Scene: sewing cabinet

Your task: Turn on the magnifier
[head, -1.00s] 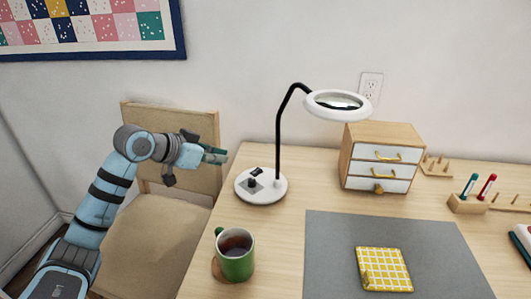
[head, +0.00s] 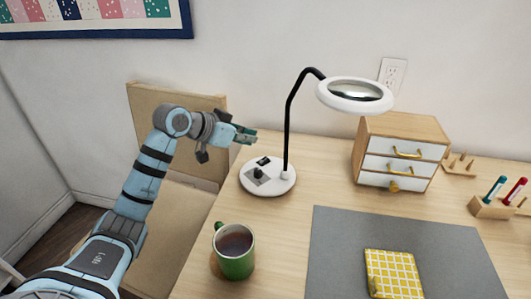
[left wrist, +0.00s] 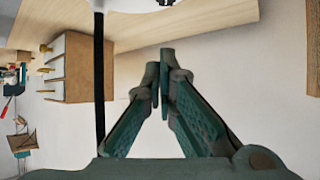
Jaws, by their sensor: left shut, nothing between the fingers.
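The magnifier (head: 356,95) is a white ring lens on a black bent stem (head: 288,120), standing on a round white base (head: 285,185). On the base is a grey plate with a black knob (head: 258,173) and a small black piece (head: 264,161) behind it. My left gripper (head: 250,135) is shut and empty. It is in the air above the back left of the base, left of the stem, not touching either. In the left wrist view, the shut fingers (left wrist: 166,60) point toward the table edge. The stem (left wrist: 99,75) shows beside them; the base (left wrist: 130,4) is cut off at the top.
A green mug (head: 235,262) of dark drink stands in front of the base. A small drawer box (head: 400,150) stands right of the magnifier. A grey mat (head: 335,240) carries a yellow checked item (head: 393,275). A chair (head: 180,100) is behind my left arm.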

